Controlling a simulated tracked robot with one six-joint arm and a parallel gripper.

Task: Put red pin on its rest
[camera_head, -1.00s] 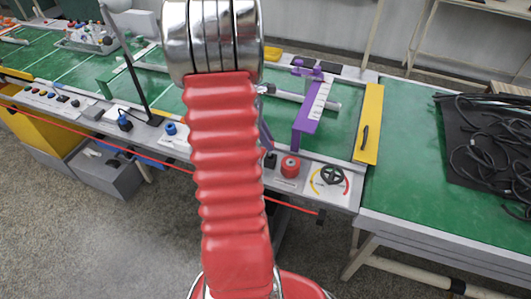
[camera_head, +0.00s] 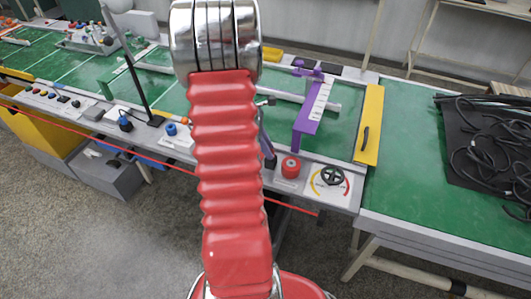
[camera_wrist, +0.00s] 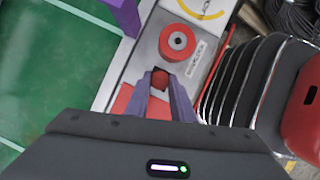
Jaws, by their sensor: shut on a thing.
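My gripper (camera_wrist: 161,84) has purple fingers, shut on the red pin (camera_wrist: 160,79). Only a small red end with a dark edge shows between the fingertips in the wrist view. A red round piece with a grey centre and a dark hole (camera_wrist: 177,42) stands on the light panel just beyond the fingertips, apart from them. In the head view this red round piece (camera_head: 291,167) stands right of my gripper (camera_head: 267,147), which is mostly hidden behind my red arm. I cannot tell whether the pin touches anything below.
A dial with a black handwheel (camera_head: 332,176) lies right of the red piece. A purple bracket (camera_head: 313,112) rises behind it over the green table. A yellow plate (camera_head: 369,125) stands farther right. Black hoses (camera_head: 490,150) lie on a dark mat on the right-hand table.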

